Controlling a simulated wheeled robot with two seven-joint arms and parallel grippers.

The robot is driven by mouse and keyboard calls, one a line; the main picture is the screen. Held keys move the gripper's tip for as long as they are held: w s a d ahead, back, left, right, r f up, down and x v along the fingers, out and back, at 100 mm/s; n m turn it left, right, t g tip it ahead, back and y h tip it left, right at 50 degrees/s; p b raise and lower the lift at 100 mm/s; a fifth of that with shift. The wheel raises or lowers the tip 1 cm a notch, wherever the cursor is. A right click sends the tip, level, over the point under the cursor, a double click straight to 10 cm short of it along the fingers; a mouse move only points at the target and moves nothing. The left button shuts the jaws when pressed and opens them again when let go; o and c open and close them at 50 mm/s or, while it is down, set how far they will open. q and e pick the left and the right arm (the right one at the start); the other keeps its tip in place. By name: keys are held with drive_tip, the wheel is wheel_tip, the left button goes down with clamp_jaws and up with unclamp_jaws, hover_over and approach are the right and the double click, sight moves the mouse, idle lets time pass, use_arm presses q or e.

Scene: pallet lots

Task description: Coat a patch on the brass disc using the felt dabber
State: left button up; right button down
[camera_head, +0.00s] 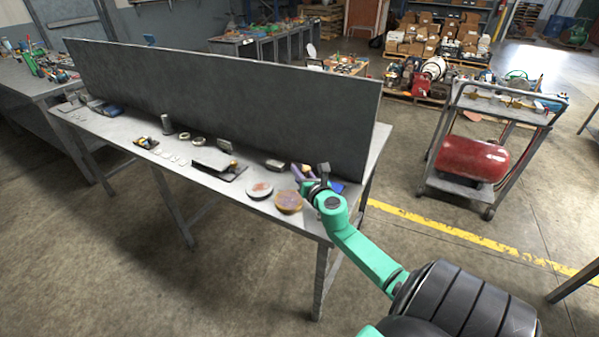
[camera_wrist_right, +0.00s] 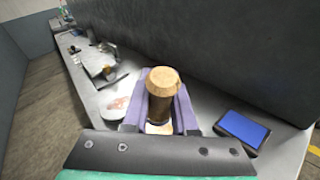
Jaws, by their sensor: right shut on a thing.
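The brass disc (camera_head: 289,203) lies near the front edge of the grey table, toward its right end. It has a purplish tint on its top. My right gripper (camera_head: 306,181), with purple fingers, is just behind and above the disc in the head view. In the right wrist view, the gripper (camera_wrist_right: 160,112) is shut on the felt dabber (camera_wrist_right: 163,82), a dark upright cylinder with a tan top. My left gripper is not in view.
A pale disc with a reddish patch (camera_head: 259,190) lies just left of the brass disc. A blue-screened tablet-like thing (camera_wrist_right: 243,129) lies right of the gripper. A tall dark panel (camera_head: 220,100) stands along the table's back. Several small parts lie farther left.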

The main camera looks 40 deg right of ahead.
idle(0.4)
drive_tip(key=w+a+r+m+t+b, duration=0.2)
drive_tip(key=w+a+r+b, duration=0.2)
drive_tip(key=w+b, duration=0.15)
drive_tip(key=shift+h, duration=0.4)
drive_tip(key=f+b, duration=0.2)
drive_tip(key=f, duration=0.1)
drive_tip(key=f+b, duration=0.1)
drive_tip(key=shift+w+a+f+b, duration=0.2)
drive_tip(key=shift+w+f+b, duration=0.1)
drive_tip(key=shift+w, duration=0.1)
drive_tip(key=shift+s, duration=0.1)
